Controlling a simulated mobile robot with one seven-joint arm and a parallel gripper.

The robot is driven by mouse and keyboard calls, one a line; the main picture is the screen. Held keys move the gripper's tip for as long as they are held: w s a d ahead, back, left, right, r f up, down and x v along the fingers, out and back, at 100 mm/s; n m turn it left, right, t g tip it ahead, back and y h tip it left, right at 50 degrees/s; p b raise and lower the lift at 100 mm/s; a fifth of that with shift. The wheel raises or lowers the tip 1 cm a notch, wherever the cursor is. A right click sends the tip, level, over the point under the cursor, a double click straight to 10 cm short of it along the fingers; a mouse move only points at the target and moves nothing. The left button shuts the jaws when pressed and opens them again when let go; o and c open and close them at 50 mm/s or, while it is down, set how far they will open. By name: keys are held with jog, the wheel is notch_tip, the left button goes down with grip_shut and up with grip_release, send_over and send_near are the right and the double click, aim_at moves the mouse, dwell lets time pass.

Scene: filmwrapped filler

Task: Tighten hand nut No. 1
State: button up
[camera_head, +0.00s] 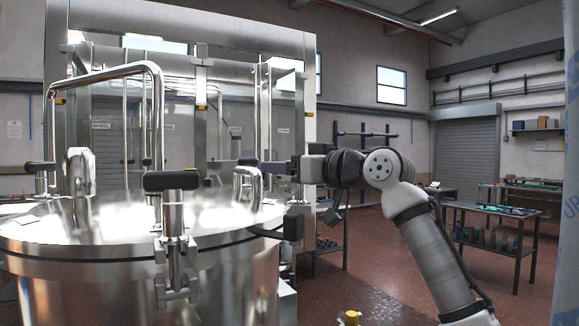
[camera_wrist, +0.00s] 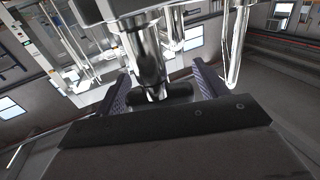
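A hand nut with a black T-shaped handle (camera_wrist: 160,98) on a steel stem (camera_wrist: 147,62) shows in the wrist view. My gripper (camera_wrist: 161,72) is open, with one finger on each side of that handle; I cannot tell whether either finger touches it. In the head view my gripper (camera_head: 264,167) reaches in from the right, level, at a black handle (camera_head: 247,161) on the far right side of the vessel lid. Other hand nuts show at the lid's front (camera_head: 172,181) and left (camera_head: 39,167). No number marks are readable.
The round steel vessel (camera_head: 120,275) fills the lower left, with a tall bent pipe handle (camera_head: 110,74) on its lid. A black knob (camera_head: 291,228) sticks out below my gripper. A glass and steel cabinet (camera_head: 190,55) stands behind. A table (camera_head: 490,213) stands far right.

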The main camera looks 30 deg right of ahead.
jog(key=c, duration=0.8)
jog(key=shift+d+f+m+h+b, duration=0.1)
jog(key=shift+m+h+b, duration=0.35)
jog(key=shift+m+h, duration=0.35)
jog(key=shift+t+h, duration=0.3)
jog(key=shift+h, duration=0.3)
jog(key=shift+d+m+h+b, duration=0.25)
jog(key=shift+m+h+b, duration=0.65)
jog(key=shift+h, duration=0.55)
jog(key=shift+d+m+h+b, duration=0.25)
jog(key=shift+m+h+b, duration=0.3)
jog(key=shift+m+h, duration=0.75)
jog(key=shift+h, duration=0.45)
jog(key=o, duration=1)
